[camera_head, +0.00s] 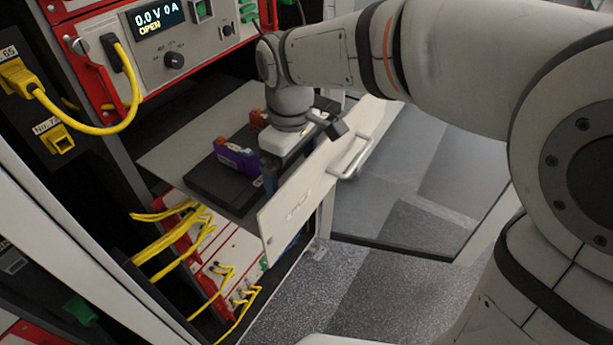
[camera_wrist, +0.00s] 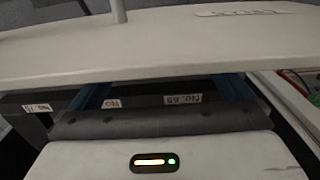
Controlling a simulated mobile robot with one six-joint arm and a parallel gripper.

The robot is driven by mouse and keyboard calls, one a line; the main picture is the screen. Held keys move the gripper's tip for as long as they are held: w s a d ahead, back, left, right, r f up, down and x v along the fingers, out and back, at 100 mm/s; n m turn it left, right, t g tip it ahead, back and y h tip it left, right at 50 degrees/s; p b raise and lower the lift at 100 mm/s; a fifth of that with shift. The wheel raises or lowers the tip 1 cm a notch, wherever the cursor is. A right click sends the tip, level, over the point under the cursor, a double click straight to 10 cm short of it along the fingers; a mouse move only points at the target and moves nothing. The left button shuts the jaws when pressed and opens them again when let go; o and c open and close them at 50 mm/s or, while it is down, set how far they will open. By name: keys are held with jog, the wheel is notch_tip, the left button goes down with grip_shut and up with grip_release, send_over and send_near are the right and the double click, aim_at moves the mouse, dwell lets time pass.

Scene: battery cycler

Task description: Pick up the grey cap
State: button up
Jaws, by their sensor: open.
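I cannot make out the grey cap in either view. My gripper (camera_head: 270,178) hangs over the black tray in the pulled-out drawer, pointing down close behind the drawer front. In the wrist view my gripper (camera_wrist: 163,92) shows two blue fingers set well apart, with no object visible between them. The fingertips are partly hidden by the gripper body and the drawer front. The black tray (camera_head: 212,184) holds a purple block (camera_head: 236,158) just left of my gripper. An orange block (camera_head: 258,118) stands farther back, partly hidden by my wrist.
The white drawer front (camera_head: 290,215) with its handle (camera_head: 352,158) stands close to my gripper; it fills the top of the wrist view (camera_wrist: 150,48). A cycler unit (camera_head: 190,45) with yellow cables (camera_head: 130,118) is above left. More cables hang below. Open floor lies right.

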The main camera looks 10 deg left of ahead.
jog(key=shift+f, duration=1.5)
jog(key=shift+c, duration=0.3)
jog(key=c, duration=0.8)
jog(key=shift+r, duration=0.1)
